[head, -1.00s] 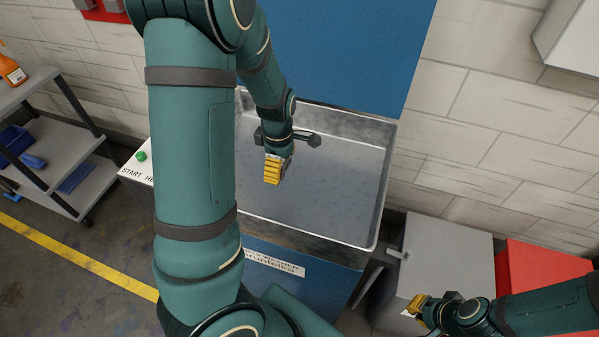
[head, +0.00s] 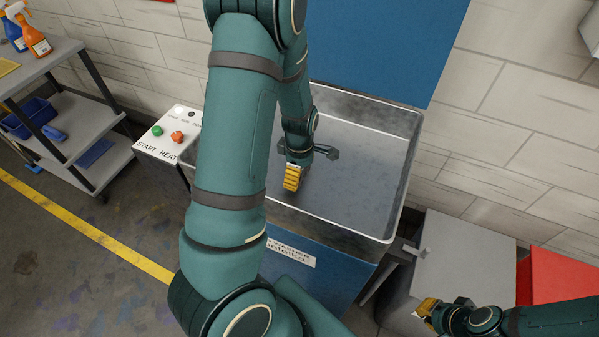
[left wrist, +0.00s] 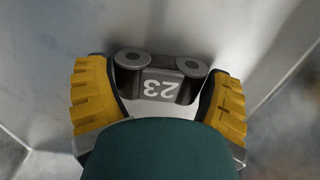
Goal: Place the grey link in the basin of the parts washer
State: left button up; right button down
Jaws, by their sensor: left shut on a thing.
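The grey link (left wrist: 162,78) shows in the left wrist view, with two round bosses and a white "23". It sits between the yellow fingers of my left gripper (left wrist: 160,95), which is shut on it. In the head view my left gripper (head: 292,178) is over the left part of the basin (head: 365,185) of the parts washer; I cannot make out the link there for certain. The link's height above the basin floor is unclear. My right gripper (head: 430,308) is at the lower right by a grey box; its opening is unclear.
The basin's right part is clear. A START/HEAT panel (head: 168,140) with buttons adjoins the washer at left. A shelf cart (head: 95,130) with spray bottles (head: 35,40) stands further left. A grey box (head: 465,255) and a red box (head: 560,278) are at right.

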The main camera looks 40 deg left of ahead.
pick_arm(q)
jog(key=o, duration=1)
jog(key=shift+c, duration=0.2)
notch_tip(320, 180, up, 12)
jog(key=p, duration=0.4)
jog(key=shift+p, duration=0.3)
jog(key=shift+s, duration=0.1)
